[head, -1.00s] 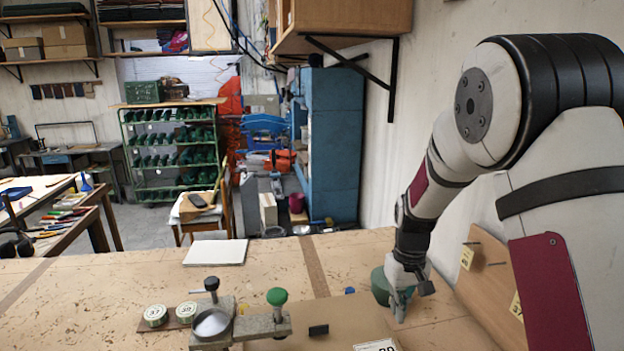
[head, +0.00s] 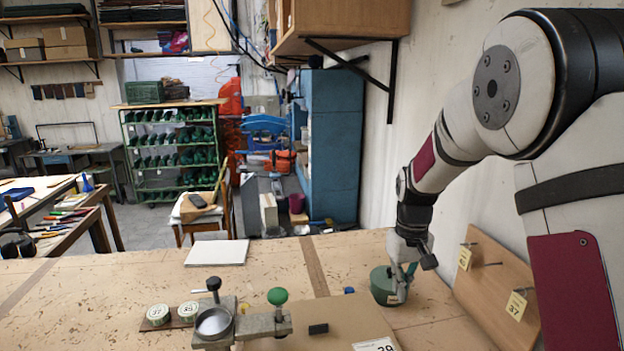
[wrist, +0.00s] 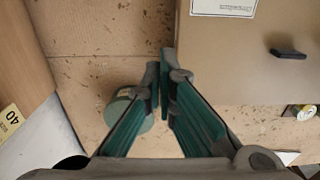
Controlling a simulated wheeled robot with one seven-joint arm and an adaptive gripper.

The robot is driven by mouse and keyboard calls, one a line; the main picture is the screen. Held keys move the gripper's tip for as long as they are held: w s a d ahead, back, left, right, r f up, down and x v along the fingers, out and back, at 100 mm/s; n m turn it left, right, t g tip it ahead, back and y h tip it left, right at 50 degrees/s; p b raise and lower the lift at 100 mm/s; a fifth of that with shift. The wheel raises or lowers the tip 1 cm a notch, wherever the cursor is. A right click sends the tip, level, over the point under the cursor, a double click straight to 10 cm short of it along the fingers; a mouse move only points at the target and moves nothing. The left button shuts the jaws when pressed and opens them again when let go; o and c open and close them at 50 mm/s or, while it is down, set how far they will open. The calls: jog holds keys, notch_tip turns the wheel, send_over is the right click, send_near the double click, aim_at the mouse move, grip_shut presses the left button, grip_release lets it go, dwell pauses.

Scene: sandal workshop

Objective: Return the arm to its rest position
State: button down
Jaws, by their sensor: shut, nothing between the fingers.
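My gripper (head: 404,275) hangs at the end of my arm on the right side of the bench in the head view, fingers pointing down. In the wrist view my gripper (wrist: 165,72) shows its green-lined fingers drawn together at the tips with nothing held. A green round tin (head: 381,288) stands on the bench just beside and partly behind the fingers. The tin (wrist: 118,106) is partly hidden by a finger in the wrist view; I cannot tell whether they touch.
A brown box (head: 345,318) with a label lies left of my gripper. A press fixture (head: 240,323) with green and black knobs stands farther left. A pegboard (head: 490,268) with yellow tags leans at the right. A white sheet (head: 217,252) lies toward the bench's far edge.

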jog(key=s+r+t+b, duration=0.1)
jog(key=s+r+t, duration=0.1)
jog(key=s+r, duration=0.5)
jog(key=s+r+m+t+b, duration=0.1)
jog(key=s+r, duration=0.2)
jog(key=s, duration=0.6)
jog(key=s+r+m+t+b, duration=0.1)
jog(key=s+r, duration=0.3)
jog(key=s, duration=0.4)
jog(key=shift+s+a+r+t+b, duration=0.3)
jog(key=shift+s+t, duration=0.1)
jog(key=shift+t, duration=0.4)
